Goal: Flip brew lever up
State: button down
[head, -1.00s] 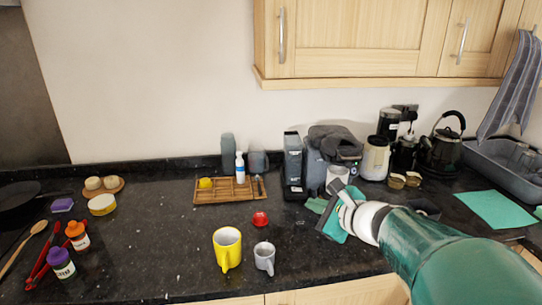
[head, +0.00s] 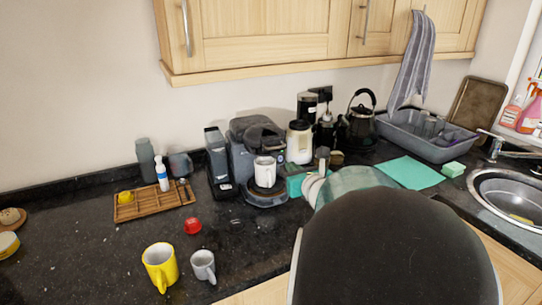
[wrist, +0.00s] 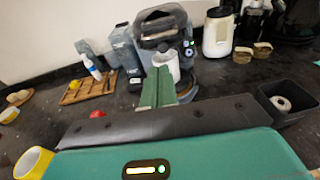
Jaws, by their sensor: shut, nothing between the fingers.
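The dark grey coffee machine (head: 243,140) stands on the black counter against the wall, with a white mug (head: 265,172) under its rounded head. I cannot clearly pick out the brew lever from the dark head in either view. In the wrist view the machine's head (wrist: 163,24) is at the top centre, with small lit controls on its right side. My gripper (wrist: 158,84) is shut and empty, its green fingers pointing at the machine, in front of and below the white mug in the picture. In the head view my arm covers much of the gripper.
A cream canister (head: 299,142) and a black kettle (head: 361,124) stand right of the machine. A wooden tray (head: 150,204), a red lid (head: 193,226), a yellow mug (head: 160,266) and a grey mug (head: 203,266) are to the left. A wall cupboard (head: 265,32) hangs above.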

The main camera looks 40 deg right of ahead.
aim_at(273, 153)
jog(key=x, duration=1)
jog(key=shift+w+a, duration=0.1)
jog(key=shift+w, duration=0.05)
jog(key=shift+r, duration=0.1)
